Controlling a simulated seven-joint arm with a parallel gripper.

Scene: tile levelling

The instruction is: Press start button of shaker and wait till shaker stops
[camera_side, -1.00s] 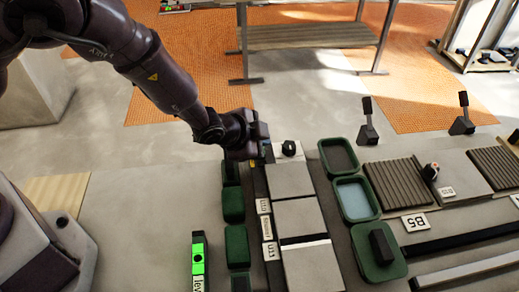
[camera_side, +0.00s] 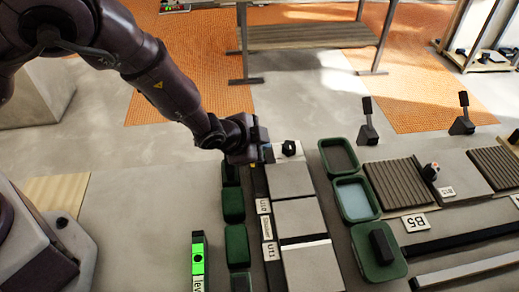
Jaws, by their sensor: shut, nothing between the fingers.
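My gripper (camera_side: 250,160) is shut and empty. It points down at the far end of a dark strip, just left of the far grey tile (camera_side: 290,180). Two more grey tiles, a middle one (camera_side: 300,217) and a near one (camera_side: 313,268), lie in a row towards the camera. Small white labels (camera_side: 266,227) stand along the strip; their text is too small to read surely. No part is clearly recognisable as the shaker or its start button. The spot under my fingertips is hidden by my gripper, and I cannot tell whether they touch anything.
A black knob on a pale block (camera_side: 290,149) stands just right of my gripper. Green blocks (camera_side: 234,206) line the left side. Green trays (camera_side: 357,197) lie right of the tiles. A bright green level (camera_side: 198,258) lies at front left.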

